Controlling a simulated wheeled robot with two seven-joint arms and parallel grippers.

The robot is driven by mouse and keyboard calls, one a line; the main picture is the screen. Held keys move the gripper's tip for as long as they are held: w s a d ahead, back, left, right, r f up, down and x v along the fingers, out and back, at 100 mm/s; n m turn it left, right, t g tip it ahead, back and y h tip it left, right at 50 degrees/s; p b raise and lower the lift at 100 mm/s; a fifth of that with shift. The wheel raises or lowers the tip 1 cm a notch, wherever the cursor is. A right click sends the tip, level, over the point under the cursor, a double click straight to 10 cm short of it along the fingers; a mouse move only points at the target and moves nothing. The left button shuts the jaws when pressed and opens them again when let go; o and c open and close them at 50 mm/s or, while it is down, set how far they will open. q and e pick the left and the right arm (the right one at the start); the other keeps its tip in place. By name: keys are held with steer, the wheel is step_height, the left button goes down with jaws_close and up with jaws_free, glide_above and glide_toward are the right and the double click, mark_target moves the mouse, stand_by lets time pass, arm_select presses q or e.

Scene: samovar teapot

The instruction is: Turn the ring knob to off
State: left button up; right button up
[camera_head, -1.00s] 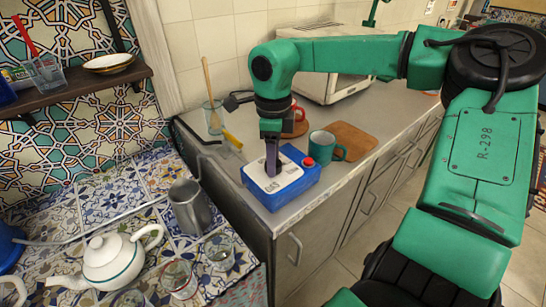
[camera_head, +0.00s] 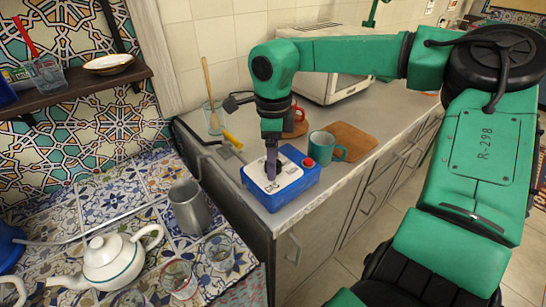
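A blue box (camera_head: 291,194) with a white printed top stands near the front left corner of the grey counter. A red round part (camera_head: 308,162) sits at its back right edge. My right gripper (camera_head: 271,176) points straight down at the white top, its fingertips at or just above the surface. The fingers look close together from this side. I cannot make out a ring knob; the fingers may hide it. I cannot tell whether they hold anything. My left gripper is not in view.
A teal mug (camera_head: 324,147) and a wooden board (camera_head: 353,141) stand behind the box. A red mug (camera_head: 298,114) is further back. A metal pitcher (camera_head: 188,208), a white teapot (camera_head: 112,259) and several glasses stand on the tiled surface at left.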

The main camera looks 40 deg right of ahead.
step_height(320, 180, up, 15)
steer(key=shift+f+p, duration=0.2)
steer(key=shift+p, duration=0.2)
